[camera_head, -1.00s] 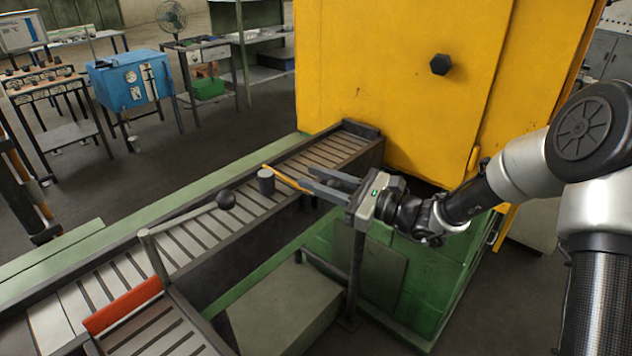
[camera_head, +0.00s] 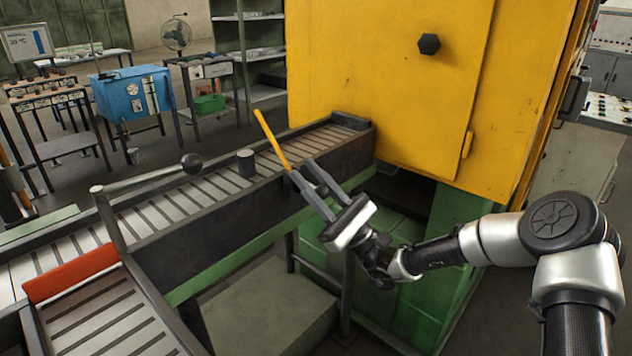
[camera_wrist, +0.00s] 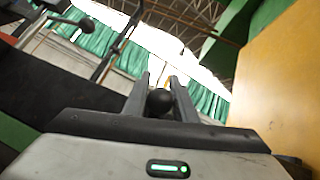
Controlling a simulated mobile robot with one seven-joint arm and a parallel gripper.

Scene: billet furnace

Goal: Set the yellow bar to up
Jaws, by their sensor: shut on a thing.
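The yellow bar (camera_head: 271,138) stands steeply above the near side of the roller conveyor, its free end leaning up and to the left. My gripper (camera_head: 300,168) is at the bar's lower end, tilted up with its fingers pointing up and left. In the wrist view a dark round knob (camera_wrist: 159,101) sits between the two fingers, and a small yellow part of the bar (camera_wrist: 168,84) shows behind it. My gripper is shut on that knob end. The fingers hide the bar's pivot.
The roller conveyor (camera_head: 215,190) runs into the yellow furnace (camera_head: 380,80). A second lever with a black ball (camera_head: 192,163) and a grey cylinder (camera_head: 246,163) are to the left. A red-orange block (camera_head: 70,273) lies at lower left. Furnace wall is close on the right.

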